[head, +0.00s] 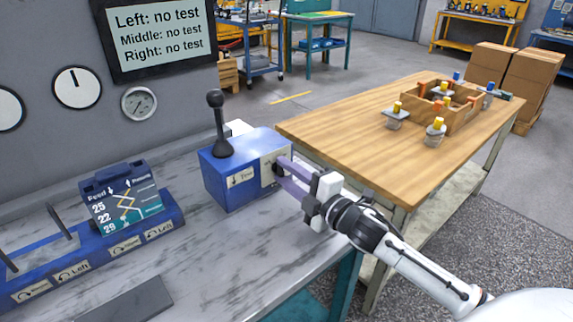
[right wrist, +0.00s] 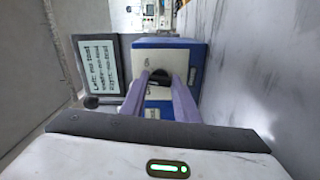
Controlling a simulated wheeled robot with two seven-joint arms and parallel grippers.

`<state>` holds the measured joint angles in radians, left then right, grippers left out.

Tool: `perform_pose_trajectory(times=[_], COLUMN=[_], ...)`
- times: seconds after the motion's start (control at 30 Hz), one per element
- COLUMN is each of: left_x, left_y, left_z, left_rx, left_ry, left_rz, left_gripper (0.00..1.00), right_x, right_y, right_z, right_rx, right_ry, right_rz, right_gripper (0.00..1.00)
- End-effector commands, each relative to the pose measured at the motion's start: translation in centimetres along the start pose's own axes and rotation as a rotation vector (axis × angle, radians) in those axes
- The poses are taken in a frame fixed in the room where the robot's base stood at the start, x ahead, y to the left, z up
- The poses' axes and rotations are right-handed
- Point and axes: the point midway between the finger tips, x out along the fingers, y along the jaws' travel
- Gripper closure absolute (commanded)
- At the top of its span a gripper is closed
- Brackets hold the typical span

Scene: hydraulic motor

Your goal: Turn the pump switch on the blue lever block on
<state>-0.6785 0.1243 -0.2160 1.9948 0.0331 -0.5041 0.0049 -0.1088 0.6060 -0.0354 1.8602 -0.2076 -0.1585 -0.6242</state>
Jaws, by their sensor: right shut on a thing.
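The blue lever block (head: 228,182) stands on the grey bench, with a black lever (head: 219,125) upright on its top. The block also shows in the right wrist view (right wrist: 187,45). Its pump switch is a dark round knob (right wrist: 160,76) on a pale plate on the block's side. My right gripper (head: 281,175) reaches the switch from the right, its purple fingers shut on the knob. In the right wrist view the fingers (right wrist: 160,88) close around the knob and partly hide it and its lettering. My left gripper is not in view.
A screen (head: 160,36) on the wall reads "no test" for left, middle and right. A blue panel (head: 125,200) with a chart stands left on the bench. A wooden table (head: 350,140) with a wooden crate (head: 462,122) and small parts is at right.

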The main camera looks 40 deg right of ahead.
Motion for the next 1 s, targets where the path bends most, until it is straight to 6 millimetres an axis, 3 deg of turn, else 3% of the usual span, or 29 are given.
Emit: perform_pose_trajectory(times=[0.5, 1.0], left_x=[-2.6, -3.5], left_y=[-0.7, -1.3], left_z=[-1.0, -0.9], left_rx=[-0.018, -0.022], left_ry=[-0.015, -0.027], left_rz=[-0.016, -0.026], left_gripper=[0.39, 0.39], right_x=[0.0, 0.0], right_y=[0.2, 0.0], right_z=[0.0, 0.0], right_rx=[0.454, 0.648], right_ry=[-0.002, 0.000], right_rz=[-0.002, -0.002], right_gripper=[0.94, 0.94])
